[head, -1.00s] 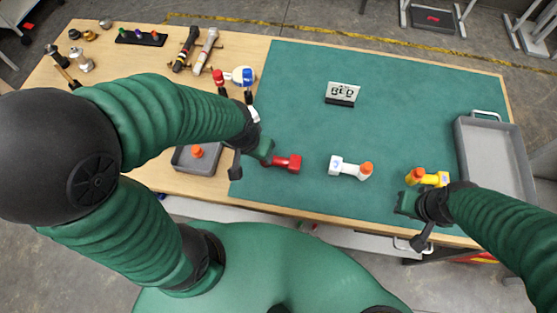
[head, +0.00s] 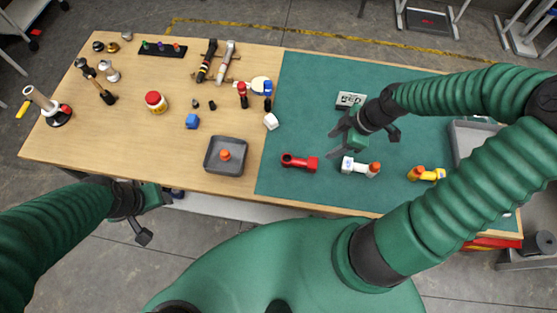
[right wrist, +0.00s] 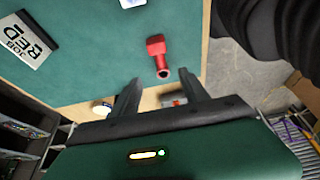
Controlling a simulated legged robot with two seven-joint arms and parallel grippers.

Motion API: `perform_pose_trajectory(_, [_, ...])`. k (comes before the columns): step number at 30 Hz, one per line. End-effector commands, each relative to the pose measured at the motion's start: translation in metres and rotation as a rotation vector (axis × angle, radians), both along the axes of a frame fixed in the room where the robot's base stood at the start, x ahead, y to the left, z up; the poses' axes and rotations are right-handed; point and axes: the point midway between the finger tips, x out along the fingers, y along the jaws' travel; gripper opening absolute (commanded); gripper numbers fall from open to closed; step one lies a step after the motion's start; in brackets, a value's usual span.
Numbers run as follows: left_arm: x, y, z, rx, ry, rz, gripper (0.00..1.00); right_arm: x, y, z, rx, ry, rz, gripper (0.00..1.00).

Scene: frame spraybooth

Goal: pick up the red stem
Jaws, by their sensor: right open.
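The red stem (head: 299,162) lies on the green mat near its left edge, beside the grey tray; it also shows in the right wrist view (right wrist: 158,52), beyond the fingertips. My right gripper (head: 335,143) is open and empty, above the mat to the right of the red stem and apart from it. A small sign (head: 351,100) lies behind the gripper; in the right wrist view the sign (right wrist: 27,40) reads "JOB RED". My left gripper (head: 150,198) hangs off the table's front edge at the left, away from the stem; its fingers are unclear.
A white stem (head: 357,167) with an orange end lies just right of the red one, and a yellow stem (head: 427,174) farther right. Tools and small parts fill the table's back left.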

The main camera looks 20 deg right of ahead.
Motion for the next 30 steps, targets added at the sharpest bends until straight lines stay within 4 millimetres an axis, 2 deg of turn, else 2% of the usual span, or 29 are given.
perform_pose_trajectory(2, [0.0, 0.0, -0.004, 0.0, 0.0, -0.001, 0.57, 0.002, 0.001, -0.008, 0.004, -0.006, 0.007, 0.53])
perform_pose_trajectory(12, [0.0, 0.0, -0.03, 0.0, 0.0, -0.001, 0.57, 0.018, 0.03, -0.087, 0.003, -0.001, 0.01, 0.53])
perform_pose_trajectory(20, [0.0, 0.0, -0.031, 0.0, 0.0, 0.0, 0.57, 0.025, 0.043, -0.114, 0.0, -0.004, 0.007, 0.53])
perform_pose_trajectory(27, [0.0, 0.0, -0.029, 0.0, 0.0, 0.0, 0.57, 0.035, 0.057, -0.15, 0.002, -0.002, 0.006, 0.53])
perform_pose_trajectory(30, [0.0, 0.0, -0.029, 0.0, 0.0, 0.0, 0.57, 0.036, 0.057, -0.154, 0.0, -0.004, 0.005, 0.53])
